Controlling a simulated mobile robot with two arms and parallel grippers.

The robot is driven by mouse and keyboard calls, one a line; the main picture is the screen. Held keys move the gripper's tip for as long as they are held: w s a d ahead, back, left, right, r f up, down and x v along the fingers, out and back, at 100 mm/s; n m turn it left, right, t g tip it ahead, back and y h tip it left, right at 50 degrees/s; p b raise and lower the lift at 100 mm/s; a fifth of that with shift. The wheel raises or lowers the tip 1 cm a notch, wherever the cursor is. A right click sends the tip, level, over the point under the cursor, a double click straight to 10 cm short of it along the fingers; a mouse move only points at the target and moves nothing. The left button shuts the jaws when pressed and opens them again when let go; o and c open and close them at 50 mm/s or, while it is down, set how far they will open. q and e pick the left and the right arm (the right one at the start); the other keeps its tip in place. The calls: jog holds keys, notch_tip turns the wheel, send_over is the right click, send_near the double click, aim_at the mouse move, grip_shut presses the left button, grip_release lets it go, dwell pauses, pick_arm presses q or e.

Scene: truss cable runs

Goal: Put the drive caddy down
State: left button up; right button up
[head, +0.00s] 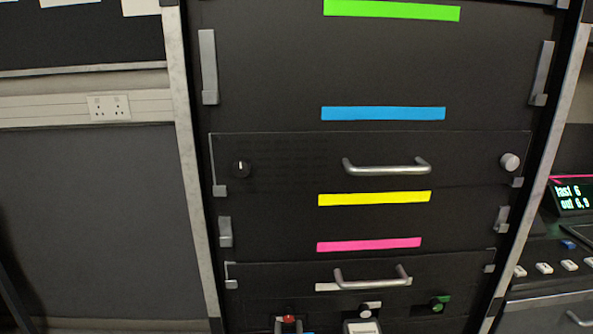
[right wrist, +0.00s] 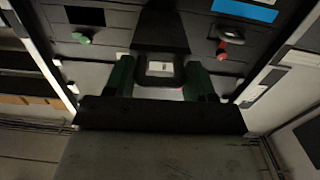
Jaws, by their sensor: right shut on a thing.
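In the right wrist view my right gripper (right wrist: 160,70) has its two green-sided fingers shut on a dark piece with a rounded black frame and a pale label, which I take to be the drive caddy (right wrist: 160,32). Its dark body runs from the fingers towards the dark rack front. I cannot tell whether it touches the rack. At the bottom edge of the head view a small pale labelled piece is cut off; I cannot tell whether it is the caddy. My left gripper is in neither view.
The dark rack (head: 262,70) carries green, blue, yellow and pink strips. Two panels have metal handles, an upper one (head: 386,169) and a lower one (head: 372,280). Red (right wrist: 232,37) and green (right wrist: 82,38) knobs flank the gripper. A lit display (head: 573,196) stands right.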

jog(key=shift+w+d+r+m, duration=0.1)
jog(key=shift+w+r+m, duration=0.2)
jog(key=shift+r+m, duration=0.15)
